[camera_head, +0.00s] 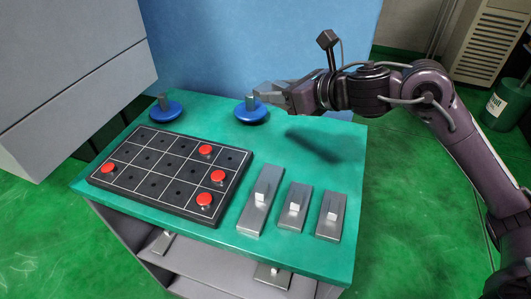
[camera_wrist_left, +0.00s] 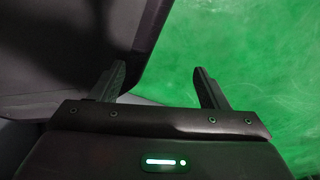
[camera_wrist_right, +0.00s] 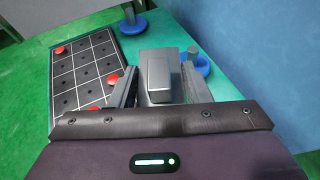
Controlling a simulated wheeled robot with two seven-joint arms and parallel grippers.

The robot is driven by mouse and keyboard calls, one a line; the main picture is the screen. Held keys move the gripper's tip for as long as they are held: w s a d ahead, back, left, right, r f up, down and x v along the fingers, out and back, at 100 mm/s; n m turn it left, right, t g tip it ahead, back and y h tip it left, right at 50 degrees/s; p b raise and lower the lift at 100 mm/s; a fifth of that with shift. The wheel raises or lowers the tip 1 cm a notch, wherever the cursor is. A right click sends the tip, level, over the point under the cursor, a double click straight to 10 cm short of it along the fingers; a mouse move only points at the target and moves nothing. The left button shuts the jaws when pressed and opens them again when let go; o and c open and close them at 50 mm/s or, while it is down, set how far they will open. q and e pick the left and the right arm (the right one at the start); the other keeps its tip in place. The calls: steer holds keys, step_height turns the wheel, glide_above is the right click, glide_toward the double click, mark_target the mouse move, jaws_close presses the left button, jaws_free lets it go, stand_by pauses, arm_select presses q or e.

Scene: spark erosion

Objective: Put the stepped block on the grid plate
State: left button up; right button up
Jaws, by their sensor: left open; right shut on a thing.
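The grid plate (camera_head: 158,187) is a black board with white lines, dark holes and several red caps, lying on the left of the green table top. It shows in part in the right wrist view (camera_wrist_right: 91,69). My right gripper (camera_head: 272,92) is shut on a grey block, which I take for the stepped block (camera_wrist_right: 158,75), above the table's back part and right of the plate. The block is clear between the fingers in the right wrist view, but hard to make out in the head view. My left gripper (camera_wrist_left: 160,85) is open and empty, outside the head view.
Two blue discs with grey posts (camera_head: 166,111) (camera_head: 250,112) stand along the table's back. Three metal pieces with pale knobs (camera_head: 259,200) (camera_head: 292,208) (camera_head: 330,215) lie at the right front. A blue panel (camera_head: 255,40) rises behind. The right back of the table top is clear.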

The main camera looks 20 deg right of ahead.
steer(key=b, duration=0.1)
glide_above(278, 156)
step_height(278, 156, down, 12)
steer(key=shift+w+f, duration=0.15)
steer(key=shift+f, duration=0.05)
step_height(278, 156, down, 4)
steer(key=shift+r, duration=0.1)
arm_select(q)
steer(key=w, duration=0.2)
steer(key=w+d, duration=0.1)
steer(key=w, duration=0.1)
steer(key=shift+r, duration=0.25)
steer(key=shift+w+f+b, duration=0.1)
steer(key=shift+b, duration=0.3)
arm_select(e)
steer(key=shift+f, duration=0.2)
steer(key=o, duration=1)
steer(key=shift+c, duration=0.2)
arm_select(q)
steer(key=shift+w+r, duration=0.15)
steer(key=shift+r, duration=0.05)
arm_select(e)
steer(key=shift+r, duration=0.1)
